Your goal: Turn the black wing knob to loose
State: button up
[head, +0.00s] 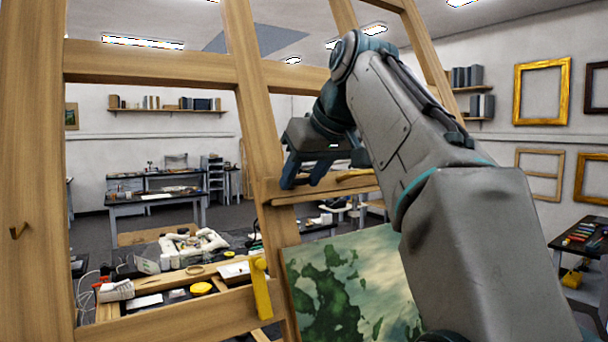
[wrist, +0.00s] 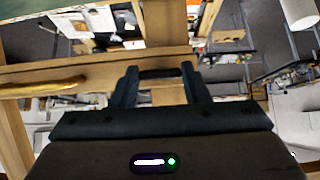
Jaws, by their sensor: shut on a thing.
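The black wing knob (wrist: 162,73) shows in the wrist view as a dark, flat, sideways bar between my fingertips, against the wood of the easel. My gripper (wrist: 160,69) is shut on it, one finger at each end. In the head view my gripper (head: 308,180) is at the wooden easel's crossbar (head: 320,192). The knob cannot be made out there behind the fingers. Which way the knob is turned about its axis is hard to tell.
A green landscape painting (head: 340,285) leans below the crossbar. A yellow lever-like piece (head: 261,287) stands on the lower rail. A gold strip (wrist: 42,88) lies along the crossbar, left of my fingers in the wrist view. Easel posts (head: 262,130) stand close to my arm.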

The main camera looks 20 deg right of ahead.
dwell(0.5)
jog(key=o, duration=1)
jog(key=shift+v, duration=3.75)
jog(key=shift+a, duration=0.15)
notch_tip(320, 180, down, 24)
jog(key=s+m+g+h+b, duration=0.1)
jog(key=s+m+g+b, duration=0.1)
jog(key=s+m+b, duration=0.15)
jog(key=s+f+b, duration=0.1)
jog(key=s+f, duration=0.3)
jog(key=f, duration=0.5)
jog(key=s+a+f+g+h+b, duration=0.1)
jog(key=s+f, duration=0.3)
jog(key=f, duration=0.5)
jog(key=s+f+g+b, duration=0.1)
jog(key=s+f, duration=0.2)
jog(key=f, duration=0.6)
jog(key=shift+s+a+f+h, duration=0.25)
jog(key=shift+s+a+h, duration=0.05)
jog(key=shift+s, duration=0.1)
